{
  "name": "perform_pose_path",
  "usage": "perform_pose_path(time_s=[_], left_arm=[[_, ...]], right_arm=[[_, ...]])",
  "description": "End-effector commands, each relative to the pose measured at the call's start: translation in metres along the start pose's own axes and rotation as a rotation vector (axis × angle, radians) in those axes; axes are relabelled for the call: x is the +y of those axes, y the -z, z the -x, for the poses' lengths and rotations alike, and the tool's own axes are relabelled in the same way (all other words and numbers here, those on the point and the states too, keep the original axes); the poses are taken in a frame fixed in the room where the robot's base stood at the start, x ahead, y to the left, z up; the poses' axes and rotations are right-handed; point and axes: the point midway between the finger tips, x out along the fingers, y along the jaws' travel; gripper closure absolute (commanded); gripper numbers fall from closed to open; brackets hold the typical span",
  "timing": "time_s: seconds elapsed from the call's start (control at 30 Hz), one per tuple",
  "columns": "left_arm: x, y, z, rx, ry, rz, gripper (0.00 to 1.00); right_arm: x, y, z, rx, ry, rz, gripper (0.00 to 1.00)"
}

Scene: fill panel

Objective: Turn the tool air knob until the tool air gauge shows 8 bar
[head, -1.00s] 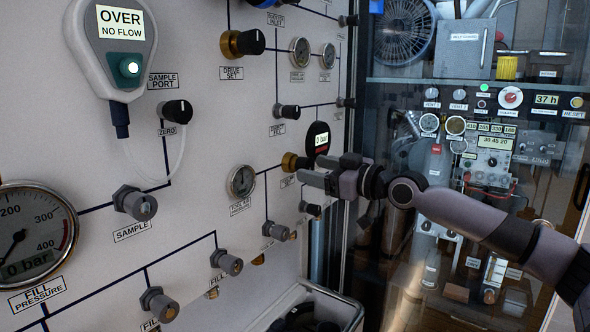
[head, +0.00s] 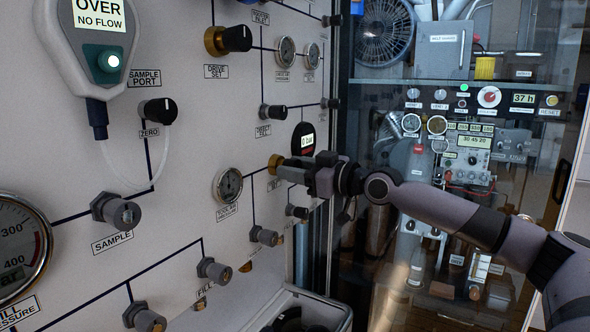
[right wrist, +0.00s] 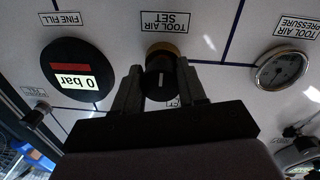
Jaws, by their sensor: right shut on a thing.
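The tool air knob is black with a brass collar (head: 274,164) and stands on the white panel. In the right wrist view the knob (right wrist: 160,80) sits between my fingers under an upside-down "TOOL AIR SET" label. My right gripper (head: 290,172) is shut on it; the wrist view shows a finger on each side (right wrist: 160,92). The tool air gauge (head: 228,185) is a small round dial left of the knob. It also shows in the right wrist view (right wrist: 283,68), where its needle is too small to read surely. My left gripper is not in view.
A black round display (head: 303,139) just above my right gripper reads 0 bar. A drive set knob (head: 230,40), sample fitting (head: 116,211) and other fittings stick out of the panel. A bin (head: 318,304) stands below. A glass-fronted cabinet is at the right.

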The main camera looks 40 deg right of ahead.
Motion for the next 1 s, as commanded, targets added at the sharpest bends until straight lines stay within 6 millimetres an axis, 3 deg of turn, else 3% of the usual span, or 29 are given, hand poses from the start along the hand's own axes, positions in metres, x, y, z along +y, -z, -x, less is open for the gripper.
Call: perform_pose_path(time_s=[0.3, 0.7, 0.73, 0.8, 1.0], left_arm=[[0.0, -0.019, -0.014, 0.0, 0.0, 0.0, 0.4], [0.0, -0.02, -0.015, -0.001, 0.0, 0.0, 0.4], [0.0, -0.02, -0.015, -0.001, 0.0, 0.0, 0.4], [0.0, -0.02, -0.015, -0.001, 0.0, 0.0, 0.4], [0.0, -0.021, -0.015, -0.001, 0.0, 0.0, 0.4]], right_arm=[[-0.002, -0.004, 0.0, 0.013, 0.0, 0.136, 0.89], [-0.001, -0.002, -0.001, 0.01, 0.001, 0.187, 0.89], [-0.001, -0.002, -0.001, 0.01, 0.001, 0.187, 0.53], [-0.001, -0.001, -0.001, 0.01, 0.001, 0.187, 0.35], [-0.001, -0.001, 0.0, 0.011, -0.001, 0.187, 0.35]])
